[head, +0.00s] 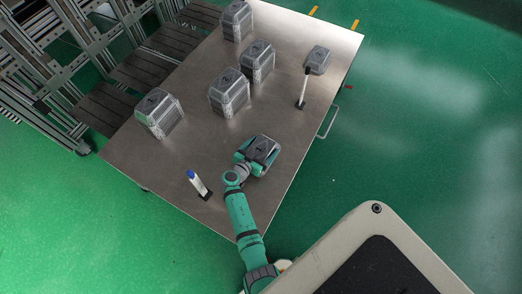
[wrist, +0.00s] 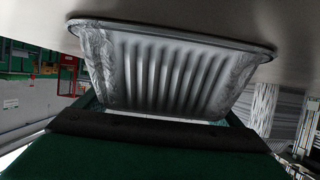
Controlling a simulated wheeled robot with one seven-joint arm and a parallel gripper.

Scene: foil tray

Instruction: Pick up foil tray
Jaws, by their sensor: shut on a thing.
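The foil tray (wrist: 170,75) fills the middle of the wrist view. It is silver-grey, with a ribbed face, crinkled sides and a wide rim. In the head view, a grey piece that appears to be the tray (head: 263,148) sits between the green fingers of my gripper (head: 256,159), over the near part of the metal table. My gripper is shut on the tray. I cannot tell whether the tray touches the table.
On the metal table (head: 190,180), several grey ribbed containers (head: 230,92) stand farther back. A grey object with a white handle (head: 318,60) lies near the right edge. Slatted racks (head: 150,65) adjoin the left side.

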